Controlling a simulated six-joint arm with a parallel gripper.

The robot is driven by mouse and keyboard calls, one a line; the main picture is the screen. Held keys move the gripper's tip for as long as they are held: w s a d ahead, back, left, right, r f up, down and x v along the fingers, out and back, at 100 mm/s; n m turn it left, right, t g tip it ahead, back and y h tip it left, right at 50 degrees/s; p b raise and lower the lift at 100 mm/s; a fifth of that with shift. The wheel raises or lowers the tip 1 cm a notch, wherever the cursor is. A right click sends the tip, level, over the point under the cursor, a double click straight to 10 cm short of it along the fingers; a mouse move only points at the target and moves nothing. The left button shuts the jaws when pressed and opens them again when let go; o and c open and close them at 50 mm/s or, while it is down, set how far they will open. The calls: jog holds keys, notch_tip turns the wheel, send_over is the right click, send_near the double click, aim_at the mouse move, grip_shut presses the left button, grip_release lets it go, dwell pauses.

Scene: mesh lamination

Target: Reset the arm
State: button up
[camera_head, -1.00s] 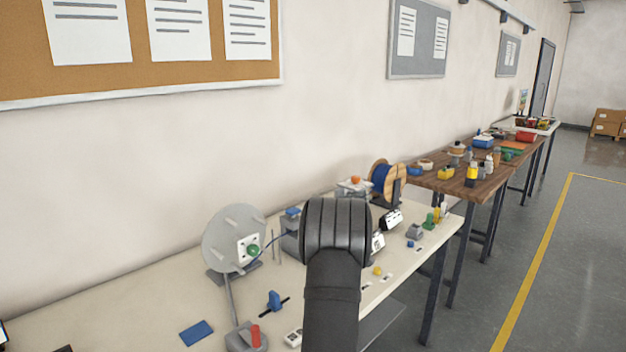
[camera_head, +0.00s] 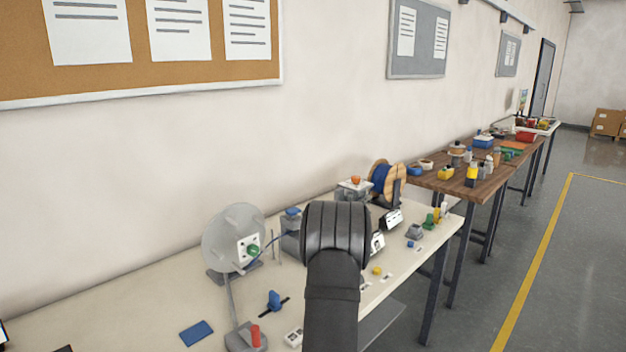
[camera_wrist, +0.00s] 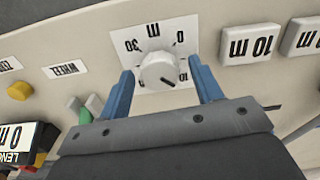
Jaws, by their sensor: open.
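In the wrist view my gripper (camera_wrist: 160,88) is open, with its two blue fingers apart. A white round knob (camera_wrist: 159,70) on a square dial plate (camera_wrist: 133,42) marked "0" and "30 m" shows between and just beyond the fingertips. Whether the fingers touch the knob cannot be told. Nothing is visibly held. In the head view my dark arm stands over the cream bench (camera_head: 150,290) and hides the gripper.
Two "10 m" blocks (camera_wrist: 250,43) lie right of the dial in the wrist view. A yellow button (camera_wrist: 20,91) and a "0 m" display (camera_wrist: 15,137) are at left. In the head view, a disc wheel (camera_head: 234,236) and blue spool (camera_head: 381,180) stand on the bench.

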jog(key=m, duration=0.4)
jog(key=shift+m, duration=2.6)
